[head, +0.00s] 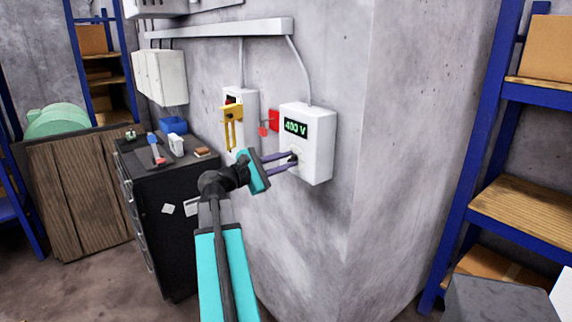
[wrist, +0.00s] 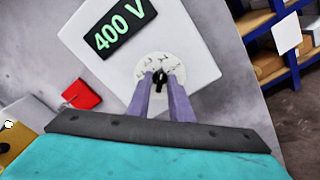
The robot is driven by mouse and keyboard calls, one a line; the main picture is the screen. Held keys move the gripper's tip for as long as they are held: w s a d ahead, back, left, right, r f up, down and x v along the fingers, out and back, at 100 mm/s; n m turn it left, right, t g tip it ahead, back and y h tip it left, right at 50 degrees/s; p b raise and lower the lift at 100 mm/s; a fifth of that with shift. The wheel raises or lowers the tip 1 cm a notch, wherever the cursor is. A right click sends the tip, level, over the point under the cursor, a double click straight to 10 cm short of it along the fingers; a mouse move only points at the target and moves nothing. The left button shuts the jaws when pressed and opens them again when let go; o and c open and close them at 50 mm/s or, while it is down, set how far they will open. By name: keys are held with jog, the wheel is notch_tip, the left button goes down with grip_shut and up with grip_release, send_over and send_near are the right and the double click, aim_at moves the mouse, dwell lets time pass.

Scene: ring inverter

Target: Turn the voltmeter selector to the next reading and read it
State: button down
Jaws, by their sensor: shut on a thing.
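The voltmeter (head: 316,160) is a white box on the grey concrete wall. Its dark display (head: 296,127) reads 400 V in green, and the same reading shows in the wrist view (wrist: 118,27). Below the display is a round white dial with marks (wrist: 178,71) and a small black selector knob (wrist: 160,79). My gripper (head: 292,160) reaches the box from the left. Its two purple fingers (wrist: 160,88) are shut on the selector knob. The fingers hide part of the dial, and the dial's lettering is too small to read.
Left of the voltmeter are a red tag or box (head: 273,119) and a white switch box with a yellow handle (head: 232,114). A black cabinet (head: 175,212) with tools on top stands below left. Blue shelving (head: 482,130) stands at the right.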

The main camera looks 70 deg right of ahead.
jog(key=c, duration=1.9)
grip_release()
jog(key=shift+s, duration=0.1)
jog(key=shift+a, duration=0.15)
jog(key=b+v, duration=0.2)
jog(key=v, duration=1.1)
jog(key=shift+a, duration=0.25)
jog(key=shift+w, duration=0.25)
